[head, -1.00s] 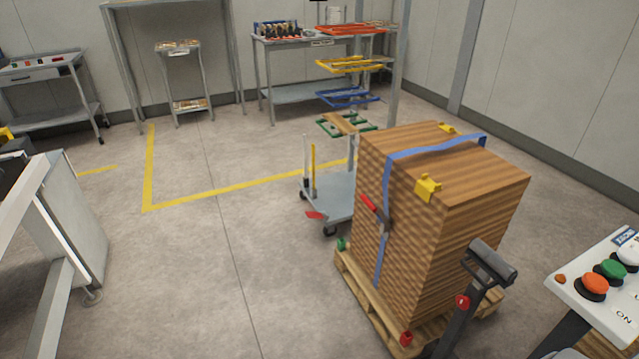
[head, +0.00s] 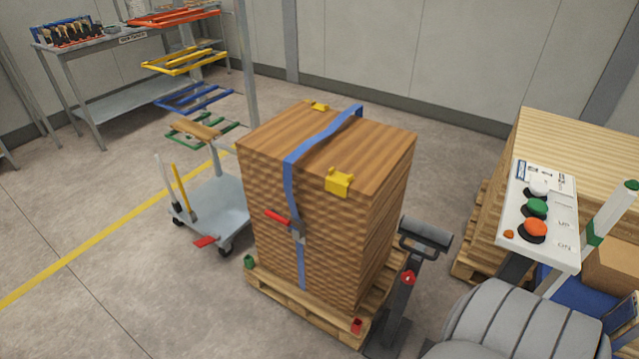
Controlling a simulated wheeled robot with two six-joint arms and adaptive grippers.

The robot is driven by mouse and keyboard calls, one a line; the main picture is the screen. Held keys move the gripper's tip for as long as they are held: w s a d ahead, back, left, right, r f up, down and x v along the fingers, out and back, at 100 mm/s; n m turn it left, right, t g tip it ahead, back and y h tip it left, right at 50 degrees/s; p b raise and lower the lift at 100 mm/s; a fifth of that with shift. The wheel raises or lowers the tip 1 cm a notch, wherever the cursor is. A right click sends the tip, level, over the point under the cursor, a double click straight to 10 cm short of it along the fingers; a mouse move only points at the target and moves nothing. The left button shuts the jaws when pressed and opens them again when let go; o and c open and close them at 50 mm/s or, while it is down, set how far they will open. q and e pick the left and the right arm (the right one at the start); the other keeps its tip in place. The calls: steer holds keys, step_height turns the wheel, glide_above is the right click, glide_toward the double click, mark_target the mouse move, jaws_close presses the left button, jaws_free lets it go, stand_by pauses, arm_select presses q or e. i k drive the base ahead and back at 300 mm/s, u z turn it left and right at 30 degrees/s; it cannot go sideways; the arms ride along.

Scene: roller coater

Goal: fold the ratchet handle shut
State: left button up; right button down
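The ratchet (head: 298,232) sits on the near left face of a stack of wooden boards (head: 345,215), on a blue strap (head: 289,185). Its red handle (head: 277,218) sticks out to the upper left, apart from the strap's line. The strap runs over the top of the stack and down the face to the pallet. Yellow corner protectors (head: 339,181) sit on the stack's top edges; the strap does not cross the near one. Neither of my grippers is in the head view.
The stack stands on a wooden pallet (head: 312,315). A grey cart (head: 213,207) is at its left. A dark post with a roller handle (head: 426,233) stands close at its right front. A button panel (head: 538,215) and a second board stack (head: 585,150) are further right. Floor at front left is clear.

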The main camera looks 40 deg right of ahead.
mark_target(273, 214)
steer(key=z, duration=0.45)
steer(key=i, duration=0.4)
steer(key=z, duration=0.4)
